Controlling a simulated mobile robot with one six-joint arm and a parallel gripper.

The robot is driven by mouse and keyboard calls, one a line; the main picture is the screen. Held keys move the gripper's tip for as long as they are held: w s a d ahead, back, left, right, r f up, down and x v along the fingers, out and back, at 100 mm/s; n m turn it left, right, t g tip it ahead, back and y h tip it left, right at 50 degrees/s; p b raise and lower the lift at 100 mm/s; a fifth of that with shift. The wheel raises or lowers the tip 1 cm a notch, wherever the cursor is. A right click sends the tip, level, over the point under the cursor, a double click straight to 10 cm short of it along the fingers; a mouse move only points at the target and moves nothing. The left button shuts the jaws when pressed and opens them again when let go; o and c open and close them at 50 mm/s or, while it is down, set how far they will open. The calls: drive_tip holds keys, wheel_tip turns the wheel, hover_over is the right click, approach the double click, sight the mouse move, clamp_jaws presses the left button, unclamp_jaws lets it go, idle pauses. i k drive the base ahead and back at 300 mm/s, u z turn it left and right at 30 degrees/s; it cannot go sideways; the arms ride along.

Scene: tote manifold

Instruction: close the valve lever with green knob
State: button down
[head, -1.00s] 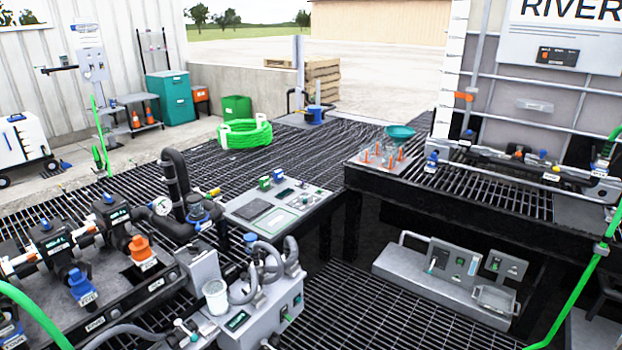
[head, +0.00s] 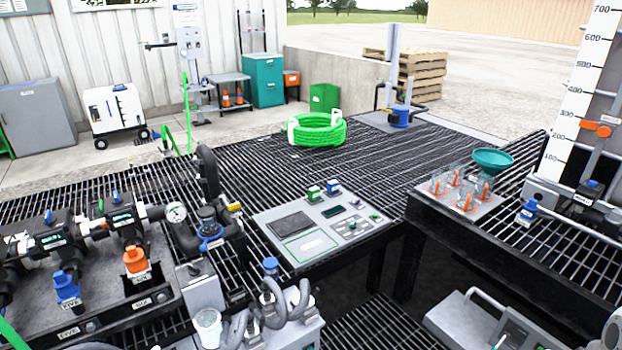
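I cannot clearly make out a valve lever with a green knob. The valve manifold (head: 113,298) is at the lower left, with dark valve bodies, a blue fitting (head: 67,288) and an orange fitting (head: 136,261) on its front. Small green labels sit on the valve bodies. A small green-topped piece (head: 314,195) stands at the back edge of the grey control panel (head: 345,238), beside a blue-topped one (head: 333,188); I cannot tell what either is. My gripper is not in view.
The grated bench (head: 385,165) has free room at the back, around a coiled green hose (head: 318,130). A tray with orange-marked glassware (head: 453,190) and a teal funnel (head: 493,160) is at right. A grey pump unit with hoses (head: 270,335) stands low in front.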

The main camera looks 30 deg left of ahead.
sight(223, 197)
drive_tip(key=u, duration=0.7)
drive_tip(key=i, duration=1.15)
drive_tip(key=u, duration=1.1)
drive_tip(key=i, duration=0.5)
drive_tip(key=u, duration=0.25)
drive_tip(key=k, duration=0.9)
drive_tip(key=u, duration=0.2)
drive_tip(key=i, duration=0.9)
drive_tip(key=z, duration=0.05)
